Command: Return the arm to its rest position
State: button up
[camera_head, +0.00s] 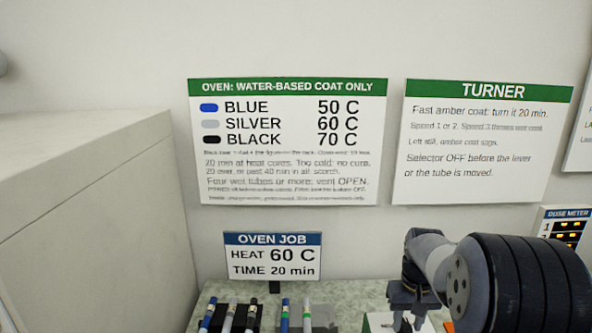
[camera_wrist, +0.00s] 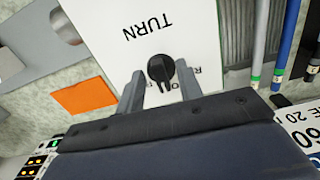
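My arm (camera_head: 520,285) is at the lower right in the head view, bent with the wrist hanging down. My gripper (camera_head: 410,320) points down over the bench there. In the wrist view my gripper (camera_wrist: 158,76) is open, its two grey fingers spread. A black knob (camera_wrist: 160,68) on a white panel (camera_wrist: 125,40) marked "TURN" shows between the fingertips, with gaps on both sides. I cannot tell how far below the tips the knob lies. Nothing is held.
Blue, silver and black tubes (camera_head: 284,315) lie on the bench left of my gripper. An "OVEN JOB" card (camera_head: 272,257) stands behind them. A dose meter (camera_head: 565,225) is behind my arm. An orange square (camera_wrist: 85,97) lies beside the panel. A tall pale cabinet (camera_head: 90,220) stands left.

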dwell(0.4)
notch_tip(320, 180, up, 11)
notch_tip(320, 180, down, 10)
jog(key=shift+f, duration=0.55)
jog(key=m+b, duration=0.1)
jog(key=m, duration=0.4)
jog(key=shift+a, duration=0.1)
jog(key=m+b, duration=0.1)
jog(key=m, duration=0.5)
jog(key=shift+w+a+m, duration=0.1)
jog(key=shift+m, duration=0.3)
notch_tip(320, 180, up, 11)
jog(key=shift+r, duration=0.1)
